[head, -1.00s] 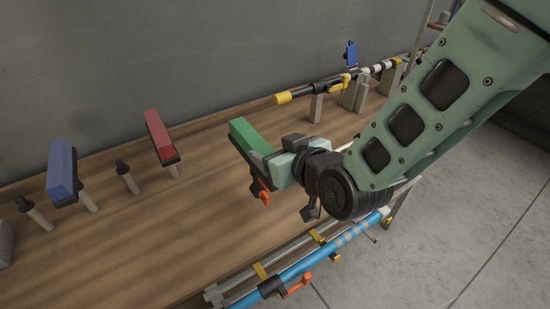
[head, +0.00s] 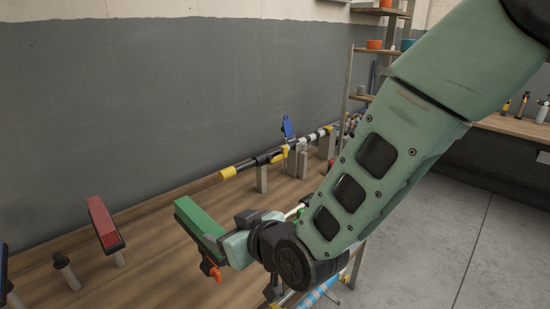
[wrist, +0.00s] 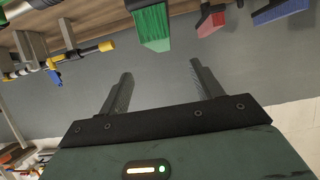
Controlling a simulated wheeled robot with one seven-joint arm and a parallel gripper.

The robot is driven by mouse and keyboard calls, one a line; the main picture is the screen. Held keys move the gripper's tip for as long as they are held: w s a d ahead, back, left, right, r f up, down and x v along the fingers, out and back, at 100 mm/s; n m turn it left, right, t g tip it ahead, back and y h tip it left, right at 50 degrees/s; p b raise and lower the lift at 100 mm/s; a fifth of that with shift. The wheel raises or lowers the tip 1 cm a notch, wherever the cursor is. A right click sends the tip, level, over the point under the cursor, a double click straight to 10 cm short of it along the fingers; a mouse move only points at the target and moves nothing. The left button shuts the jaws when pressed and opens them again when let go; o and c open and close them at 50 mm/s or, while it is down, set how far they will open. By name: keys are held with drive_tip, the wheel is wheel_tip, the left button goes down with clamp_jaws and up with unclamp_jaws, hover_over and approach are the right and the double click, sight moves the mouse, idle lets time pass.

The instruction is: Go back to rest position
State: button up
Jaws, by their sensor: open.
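My gripper shows in the wrist view (wrist: 163,86) with its two dark fingers spread wide and nothing between them. In the head view my arm reaches down from the upper right, and its hand (head: 238,247) is beside a green block (head: 200,221) over the wooden bench. In the wrist view the green block (wrist: 152,26) is beyond the fingers, apart from them. My fingertips cannot be made out clearly in the head view.
A red block (head: 102,218) stands on a post on the bench (head: 150,250). A black pole with yellow ends (head: 245,166) lies on grey supports along the wall. A shelf with orange pots (head: 375,44) stands behind. Grey floor (head: 430,240) is clear at right.

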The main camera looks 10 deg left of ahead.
drive_tip(key=s+d+f+m+g+h+b, duration=0.1)
drive_tip(key=s+d+g+h, duration=0.3)
drive_tip(key=s+d, duration=0.5)
drive_tip(key=s+d+f+m+g+h+b, duration=0.1)
drive_tip(key=s+d+g+h+b, duration=0.3)
drive_tip(key=s+d, duration=0.6)
drive_tip(key=d+h, duration=0.1)
drive_tip(key=d, duration=0.7)
